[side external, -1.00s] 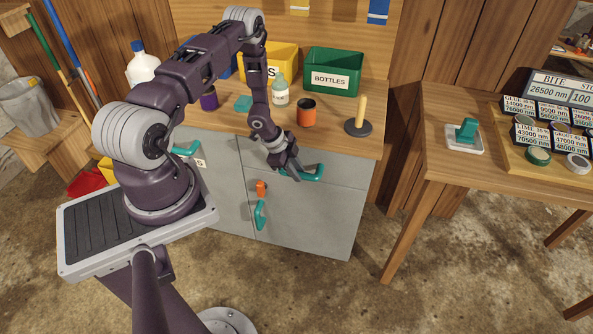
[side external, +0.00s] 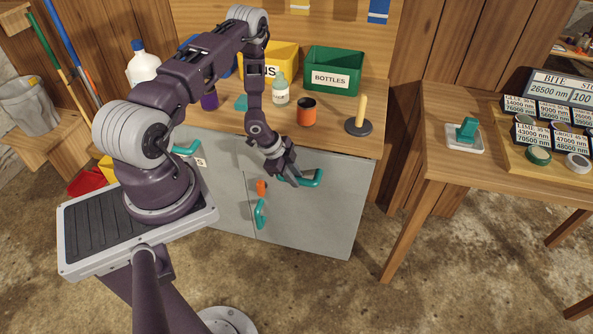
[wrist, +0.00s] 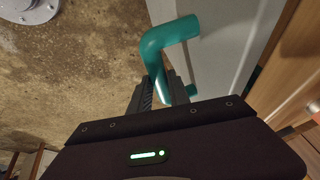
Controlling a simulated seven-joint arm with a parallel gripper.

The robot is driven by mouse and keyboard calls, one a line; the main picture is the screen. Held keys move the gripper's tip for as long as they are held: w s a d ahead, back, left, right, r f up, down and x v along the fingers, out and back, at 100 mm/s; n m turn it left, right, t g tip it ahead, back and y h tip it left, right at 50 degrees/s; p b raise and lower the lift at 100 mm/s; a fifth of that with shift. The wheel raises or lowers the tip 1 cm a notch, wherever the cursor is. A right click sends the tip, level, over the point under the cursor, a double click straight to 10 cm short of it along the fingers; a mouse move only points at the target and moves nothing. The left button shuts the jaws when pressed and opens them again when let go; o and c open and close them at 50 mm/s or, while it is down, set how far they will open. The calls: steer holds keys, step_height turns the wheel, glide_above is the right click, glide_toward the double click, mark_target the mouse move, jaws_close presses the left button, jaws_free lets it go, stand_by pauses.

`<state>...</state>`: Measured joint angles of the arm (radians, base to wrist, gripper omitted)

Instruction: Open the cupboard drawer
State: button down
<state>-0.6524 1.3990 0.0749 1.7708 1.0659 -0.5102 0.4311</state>
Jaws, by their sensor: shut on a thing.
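The cupboard drawer (side external: 345,172) has a grey front at the upper right of the cupboard, under the wooden worktop. Its teal bar handle (side external: 314,180) shows beside my fingers in the side view. My gripper (side external: 296,179) is shut on this handle. In the wrist view the teal handle (wrist: 168,40) bends away from the grey front (wrist: 225,45), and my gripper (wrist: 160,82) has its fingers around the bar. Part of the bar is hidden by the fingers. How far the drawer stands out is hard to tell.
A lower door has a teal handle (side external: 260,213) and an orange latch (side external: 261,187). The worktop (side external: 335,122) carries an orange cup (side external: 307,111), a bottle (side external: 281,93), a plunger-like tool (side external: 359,119) and a green bin (side external: 333,71). The floor (side external: 300,290) in front is clear.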

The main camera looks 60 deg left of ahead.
steer(key=s+d, duration=1.4)
steer(key=shift+s+d, duration=0.15)
steer(key=c, duration=1.2)
jaws_free()
steer(key=shift+c, duration=0.2)
steer(key=s+a+r, duration=0.1)
steer(key=s+a, duration=0.3)
steer(key=s, duration=0.7)
steer(key=shift+s+a, duration=0.35)
